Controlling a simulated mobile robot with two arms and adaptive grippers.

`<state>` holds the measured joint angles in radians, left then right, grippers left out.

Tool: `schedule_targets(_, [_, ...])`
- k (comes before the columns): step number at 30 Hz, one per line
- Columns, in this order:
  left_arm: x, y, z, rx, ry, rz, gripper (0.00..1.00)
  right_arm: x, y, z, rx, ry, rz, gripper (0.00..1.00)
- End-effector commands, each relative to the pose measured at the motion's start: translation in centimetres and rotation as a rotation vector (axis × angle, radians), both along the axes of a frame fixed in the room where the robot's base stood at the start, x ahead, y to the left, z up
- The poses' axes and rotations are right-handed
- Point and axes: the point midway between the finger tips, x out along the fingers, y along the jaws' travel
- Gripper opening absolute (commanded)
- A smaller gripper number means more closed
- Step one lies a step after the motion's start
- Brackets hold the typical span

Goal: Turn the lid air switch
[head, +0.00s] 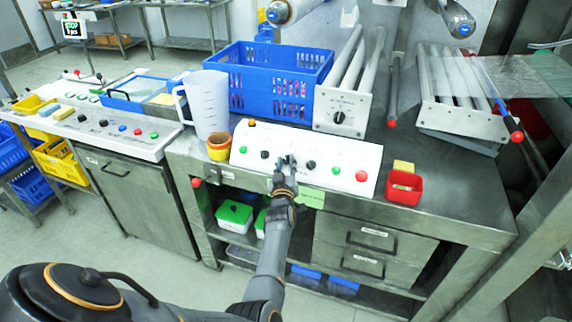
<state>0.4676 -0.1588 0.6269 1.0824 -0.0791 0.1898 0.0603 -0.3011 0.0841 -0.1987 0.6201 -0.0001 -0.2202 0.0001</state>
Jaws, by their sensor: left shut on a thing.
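A white control panel (328,168) with black knobs and green and red buttons stands on the front of the metal bench. My left gripper (286,164) is at the panel's middle, shut on a small dark knob. The gripper's fingers hide most of that knob. Another black knob (310,165) is just to its right and a black knob (265,154) is to its left. Labels on the panel are too small to read, so I cannot tell which one is the lid air switch. My right gripper is not in the head view.
A clear measuring jug (207,104) and an orange cup (219,147) stand left of the panel. A blue crate (252,91) is behind it. A red bin (404,188) is to its right. Red knobs stick out at the bench front.

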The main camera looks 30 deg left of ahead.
Motion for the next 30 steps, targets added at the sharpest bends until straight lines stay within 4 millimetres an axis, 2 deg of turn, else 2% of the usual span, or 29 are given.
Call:
schedule_targets(12, [-0.2, 0.5, -0.3, 0.274, 0.067, -0.191, 0.0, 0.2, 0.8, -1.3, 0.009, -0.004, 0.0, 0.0])
schedule_targets(30, [-0.3, 1.1, -0.1, 0.674, 0.165, -0.482, 0.0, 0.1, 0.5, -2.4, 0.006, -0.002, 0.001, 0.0])
